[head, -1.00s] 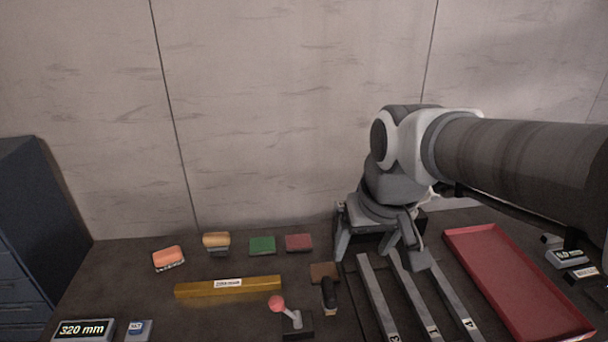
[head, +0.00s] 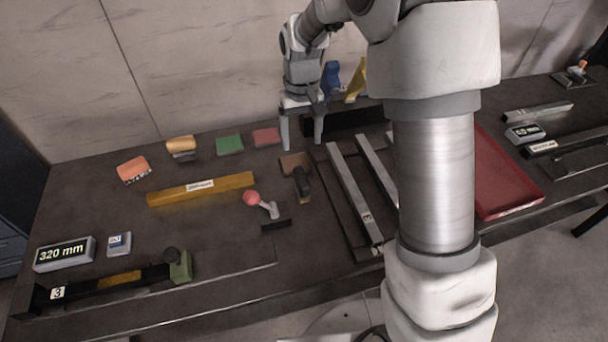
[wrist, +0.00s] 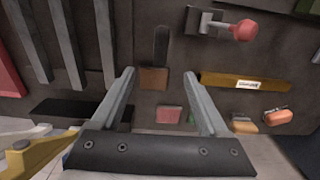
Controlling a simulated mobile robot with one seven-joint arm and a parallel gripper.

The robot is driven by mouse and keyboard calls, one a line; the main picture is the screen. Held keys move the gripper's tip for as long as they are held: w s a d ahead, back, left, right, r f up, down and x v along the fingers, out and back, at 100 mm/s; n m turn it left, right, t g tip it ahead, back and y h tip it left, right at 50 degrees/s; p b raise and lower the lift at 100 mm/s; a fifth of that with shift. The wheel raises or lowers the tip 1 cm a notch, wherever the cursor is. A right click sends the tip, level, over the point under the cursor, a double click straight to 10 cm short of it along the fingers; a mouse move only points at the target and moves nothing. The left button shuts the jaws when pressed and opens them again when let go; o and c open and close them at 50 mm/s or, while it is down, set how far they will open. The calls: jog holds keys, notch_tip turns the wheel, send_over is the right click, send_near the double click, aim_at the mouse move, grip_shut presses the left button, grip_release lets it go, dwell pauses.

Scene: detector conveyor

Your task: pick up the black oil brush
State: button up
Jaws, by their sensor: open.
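The black oil brush, with a dark handle (head: 303,185) and a brown block at its far end, lies on the dark bench near the middle. My gripper (head: 302,144) is open and empty, pointing down just behind the brown end. In the wrist view, the brush handle (wrist: 161,45) points away from my gripper (wrist: 159,76). The brown block shows between the two fingertips there, with the handle beyond them. I see no contact, and the height of the fingertips above the bench is hard to tell.
A red-knobbed lever (head: 268,206) stands close by the brush, front left. Grey rails (head: 352,190) lie to its right, then a red tray (head: 490,180). A yellow bar (head: 200,189) lies left. Red (head: 266,137) and green (head: 229,145) pads lie behind.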

aim_at(302, 184)
notch_tip(302, 184, down, 17)
jog(key=shift+s+a+f+p, duration=0.1)
jog(key=shift+s+p, duration=0.05)
jog(key=shift+p, duration=0.15)
grip_shut()
dwell(0.7)
